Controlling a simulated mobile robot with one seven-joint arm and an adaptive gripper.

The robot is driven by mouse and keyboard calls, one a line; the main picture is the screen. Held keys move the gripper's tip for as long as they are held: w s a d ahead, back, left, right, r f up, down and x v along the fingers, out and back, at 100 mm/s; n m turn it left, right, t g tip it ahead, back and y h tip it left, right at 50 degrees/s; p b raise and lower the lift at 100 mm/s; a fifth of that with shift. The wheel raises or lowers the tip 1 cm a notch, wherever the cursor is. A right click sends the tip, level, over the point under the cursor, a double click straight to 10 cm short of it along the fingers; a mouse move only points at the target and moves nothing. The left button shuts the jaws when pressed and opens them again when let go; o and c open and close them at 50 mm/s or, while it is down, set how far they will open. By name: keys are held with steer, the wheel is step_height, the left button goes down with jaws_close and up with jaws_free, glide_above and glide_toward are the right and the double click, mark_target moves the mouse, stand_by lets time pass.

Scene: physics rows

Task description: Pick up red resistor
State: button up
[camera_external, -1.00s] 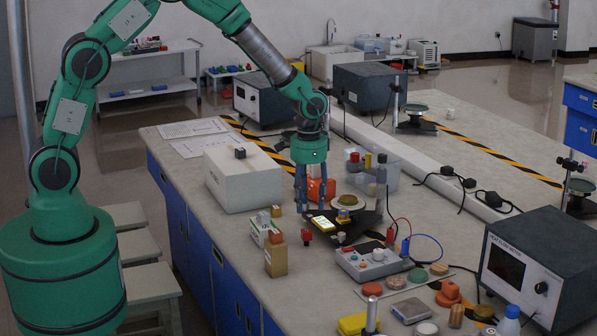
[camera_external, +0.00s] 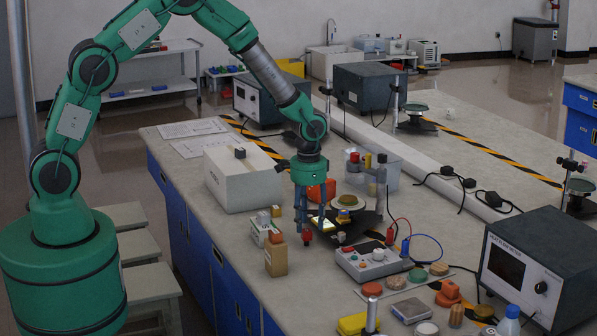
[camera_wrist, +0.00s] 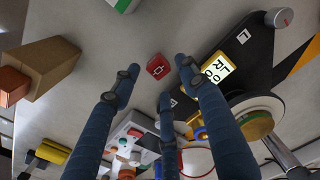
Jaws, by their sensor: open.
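The red resistor (camera_external: 307,237) is a small red piece standing on the bench top, close to the bench's left side. In the wrist view the red resistor (camera_wrist: 158,66) shows a dark resistor symbol on its face. My gripper (camera_external: 309,226) points down and is at the resistor in the external view. In the wrist view my gripper (camera_wrist: 158,78) is open, with its blue fingers spread. The resistor lies ahead of and between the fingertips, with nothing held. Whether any finger touches it I cannot tell.
A wooden block with an orange top (camera_external: 276,257) stands left of the resistor. A black stand with a yellow label (camera_external: 323,224) lies close on the right. A white box (camera_external: 243,178) is behind, and a grey control unit (camera_external: 372,262) is at the right front.

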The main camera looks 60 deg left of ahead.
mark_target(308, 230)
steer(key=shift+f+b, duration=0.4)
steer(key=shift+f, duration=1.65)
steer(key=c, duration=1)
steer(key=shift+c, duration=0.3)
